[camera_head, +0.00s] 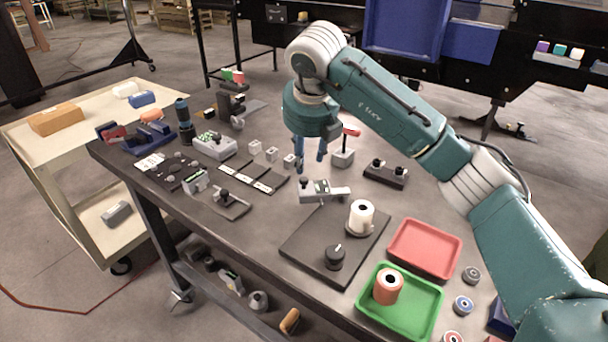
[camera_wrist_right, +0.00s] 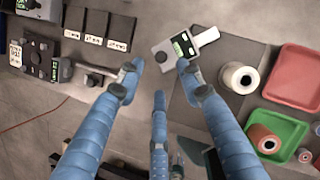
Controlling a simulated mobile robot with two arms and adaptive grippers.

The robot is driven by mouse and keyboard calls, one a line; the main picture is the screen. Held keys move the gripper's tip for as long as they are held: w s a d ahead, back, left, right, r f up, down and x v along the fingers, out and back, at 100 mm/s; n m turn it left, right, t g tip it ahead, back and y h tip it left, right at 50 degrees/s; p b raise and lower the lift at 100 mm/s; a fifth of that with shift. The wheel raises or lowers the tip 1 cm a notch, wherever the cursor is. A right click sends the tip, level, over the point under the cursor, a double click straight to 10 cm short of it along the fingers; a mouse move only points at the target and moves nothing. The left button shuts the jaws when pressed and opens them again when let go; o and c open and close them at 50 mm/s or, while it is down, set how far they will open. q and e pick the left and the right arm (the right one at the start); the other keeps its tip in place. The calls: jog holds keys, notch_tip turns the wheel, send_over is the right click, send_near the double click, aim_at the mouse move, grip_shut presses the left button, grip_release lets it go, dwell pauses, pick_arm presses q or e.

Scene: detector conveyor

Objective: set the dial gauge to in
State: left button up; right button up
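Two small grey instruments have green displays, and I cannot tell for sure which is the dial gauge. One (camera_head: 314,187), with a dark knob and a pale arm to its right, lies near the table's middle; it also shows in the wrist view (camera_wrist_right: 177,46). The other (camera_head: 195,180) stands at the left by a dark plate. My right gripper (camera_head: 310,162) is above the table, behind the middle instrument in the head view. Its blue fingers are apart and empty. In the wrist view its right fingertip overlaps that instrument's edge. Display text is too small to read. My left gripper is out of view.
A dark plate (camera_head: 300,245) with a white spool (camera_head: 361,215) and black knob (camera_head: 335,257) is in front. A red tray (camera_head: 425,248) and green tray (camera_head: 410,310) lie right. A red-topped device (camera_head: 343,157) stands close beside the right gripper.

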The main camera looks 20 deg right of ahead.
aim_at(304, 178)
jog(key=p+x, duration=0.2)
jog(key=x, duration=0.6)
jog(key=shift+f, duration=0.35)
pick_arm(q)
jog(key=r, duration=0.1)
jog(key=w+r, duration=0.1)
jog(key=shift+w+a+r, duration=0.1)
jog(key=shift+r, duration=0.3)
pick_arm(e)
grip_shut()
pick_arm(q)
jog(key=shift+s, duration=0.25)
pick_arm(e)
jog(key=shift+r, duration=0.1)
